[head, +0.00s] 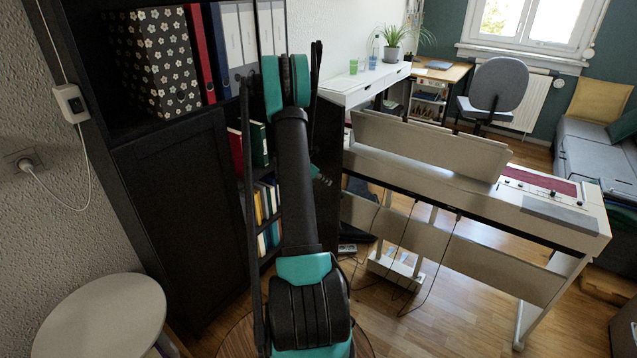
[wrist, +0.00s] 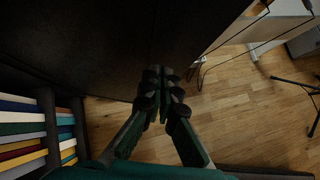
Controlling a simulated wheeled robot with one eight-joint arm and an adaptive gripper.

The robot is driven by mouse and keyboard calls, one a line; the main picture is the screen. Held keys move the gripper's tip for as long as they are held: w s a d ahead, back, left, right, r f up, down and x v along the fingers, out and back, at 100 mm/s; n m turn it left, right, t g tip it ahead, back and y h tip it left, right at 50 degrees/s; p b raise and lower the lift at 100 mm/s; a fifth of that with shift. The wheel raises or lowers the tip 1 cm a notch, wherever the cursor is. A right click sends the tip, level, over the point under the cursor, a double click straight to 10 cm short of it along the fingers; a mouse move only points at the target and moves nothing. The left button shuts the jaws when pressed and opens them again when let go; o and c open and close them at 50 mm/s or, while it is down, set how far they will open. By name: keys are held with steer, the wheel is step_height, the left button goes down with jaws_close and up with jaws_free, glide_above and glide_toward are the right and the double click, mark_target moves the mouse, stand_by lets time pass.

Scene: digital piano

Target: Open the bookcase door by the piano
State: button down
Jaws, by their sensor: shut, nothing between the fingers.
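The black bookcase (head: 97,110) stands at the left in the head view. Its left lower door (head: 180,205) is closed. Right of it the lower compartment is uncovered, and books show inside. A dark panel (head: 329,130), apparently the right door standing swung out, shows just right of my arm. In the wrist view a dark panel (wrist: 90,45) fills the upper left. My gripper (wrist: 158,84) is shut and empty, its fingertips at this panel's lower right part; I cannot tell whether they touch. In the head view my arm hides much of the opening.
Books (wrist: 25,130) on shelves lie left of my gripper in the wrist view. The white piano (head: 430,165) stands to the right, with cables hanging beneath it. A round white stool (head: 100,315) is at front left. Wooden floor (wrist: 230,120) is open right of my gripper.

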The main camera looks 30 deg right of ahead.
steer(key=shift+d, duration=0.35)
steer(key=d, duration=0.5)
steer(key=w+d+n+t, duration=0.1)
steer(key=d, duration=0.4)
steer(key=d+n, duration=0.1)
steer(key=d, duration=0.3)
steer(key=shift+w+d+t, duration=0.3)
steer(key=shift+d+t, duration=0.1)
steer(key=shift+a, duration=0.1)
